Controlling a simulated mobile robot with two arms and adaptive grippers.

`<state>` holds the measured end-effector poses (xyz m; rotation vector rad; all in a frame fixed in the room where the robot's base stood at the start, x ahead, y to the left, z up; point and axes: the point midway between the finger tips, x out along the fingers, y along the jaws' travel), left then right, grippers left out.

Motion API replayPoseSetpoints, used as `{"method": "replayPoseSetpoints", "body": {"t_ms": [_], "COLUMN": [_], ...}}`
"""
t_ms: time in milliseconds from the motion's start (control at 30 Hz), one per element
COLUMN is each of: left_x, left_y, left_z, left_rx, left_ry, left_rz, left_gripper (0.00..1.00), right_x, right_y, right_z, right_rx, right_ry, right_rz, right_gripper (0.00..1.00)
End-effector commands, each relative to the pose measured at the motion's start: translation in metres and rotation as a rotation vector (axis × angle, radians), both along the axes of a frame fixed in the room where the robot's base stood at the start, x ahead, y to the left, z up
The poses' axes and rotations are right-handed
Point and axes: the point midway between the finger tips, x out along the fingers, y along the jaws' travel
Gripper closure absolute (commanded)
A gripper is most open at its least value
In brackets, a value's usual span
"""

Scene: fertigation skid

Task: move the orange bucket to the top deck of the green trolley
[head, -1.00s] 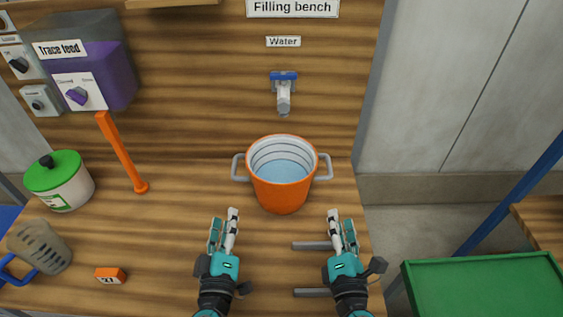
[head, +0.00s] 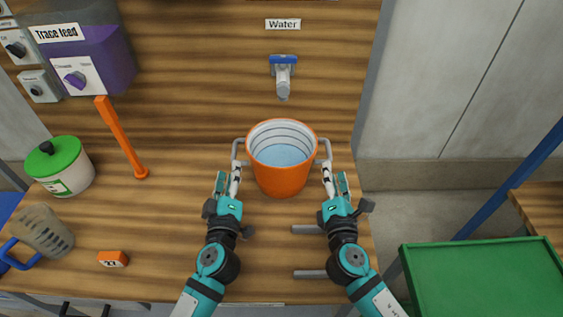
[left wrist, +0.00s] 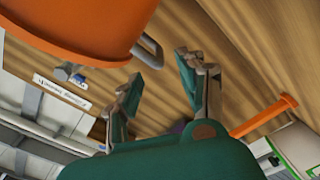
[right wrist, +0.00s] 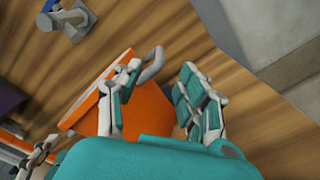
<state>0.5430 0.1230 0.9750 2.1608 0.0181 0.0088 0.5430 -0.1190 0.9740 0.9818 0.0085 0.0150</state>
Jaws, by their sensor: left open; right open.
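The orange bucket (head: 281,178) stands upright on the wooden bench below the tap, with water inside and a grey handle on each side. My left gripper (head: 231,177) is open at the bucket's left handle. In the left wrist view that handle (left wrist: 148,52) lies just beyond the open fingers (left wrist: 160,75). My right gripper (head: 334,177) is open at the right handle. In the right wrist view the handle (right wrist: 152,66) shows just past the fingers (right wrist: 160,85). The green trolley's top deck (head: 485,280) is at the lower right and looks empty.
The blue-handled tap (head: 283,75) is on the back panel above the bucket. A blue post (head: 510,190) rises beyond the trolley.

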Motion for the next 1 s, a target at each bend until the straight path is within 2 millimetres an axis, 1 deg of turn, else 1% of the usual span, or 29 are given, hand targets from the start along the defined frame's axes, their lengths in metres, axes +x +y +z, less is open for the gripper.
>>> {"method": "replayPoseSetpoints", "body": {"t_ms": [33,200,400,500,600,900,933,1000], "left_x": [0.011,0.045,0.074,0.082,0.086,0.088,0.087,0.087], "left_y": [0.000,0.001,0.001,0.001,0.001,0.001,0.001,0.001], "left_z": [0.001,0.001,0.001,0.000,0.000,0.000,0.000,0.000], "left_rx": [-0.001,0.000,-0.002,-0.002,-0.002,-0.001,-0.001,-0.001], "left_ry": [-0.002,-0.002,-0.001,0.000,-0.001,0.000,0.000,0.000], "left_rz": [0.001,0.001,0.001,0.001,0.001,0.000,0.000,0.000], "left_gripper": [0.60,0.60,0.60,0.60,0.60,0.60,0.62,0.72], "right_x": [0.012,0.044,0.074,0.082,0.086,0.088,0.088,0.087], "right_y": [0.000,0.001,0.001,0.001,0.002,0.002,0.002,0.002], "right_z": [0.001,0.001,0.000,0.000,0.000,0.000,0.000,0.000], "right_rx": [-0.001,-0.001,-0.001,-0.001,0.000,0.000,0.000,0.000], "right_ry": [-0.003,-0.002,-0.001,0.000,0.000,0.000,0.000,0.000], "right_rz": [-0.001,-0.001,-0.001,0.000,0.000,0.000,0.000,0.000], "right_gripper": [0.60,0.60,0.60,0.60,0.60,0.60,0.62,0.72]}}
